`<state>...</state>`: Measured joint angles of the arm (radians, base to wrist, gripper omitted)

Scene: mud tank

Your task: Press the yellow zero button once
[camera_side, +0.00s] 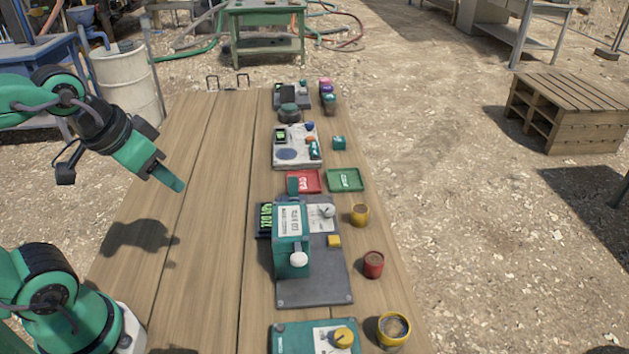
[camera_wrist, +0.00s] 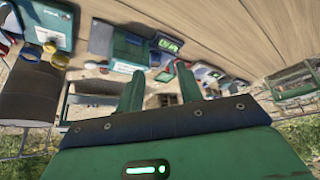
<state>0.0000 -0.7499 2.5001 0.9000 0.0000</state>
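A small yellow button (camera_side: 334,241) sits on the right side of the grey base plate (camera_side: 315,292) of a green instrument (camera_side: 291,250) on the wooden table. No lettering on the button is legible. My gripper (camera_side: 178,186) is in the air over the left part of the table, well to the left of the instrument and apart from everything. In the wrist view my gripper (camera_wrist: 160,82) has its two green fingers spread with a gap between them and nothing held. I cannot tell the yellow button for certain in the wrist view.
Yellow cups (camera_side: 359,215) (camera_side: 393,330) and a red cup (camera_side: 373,265) stand along the right edge. Red (camera_side: 304,181) and green (camera_side: 345,180) trays lie beyond the instrument. The table's left side is clear.

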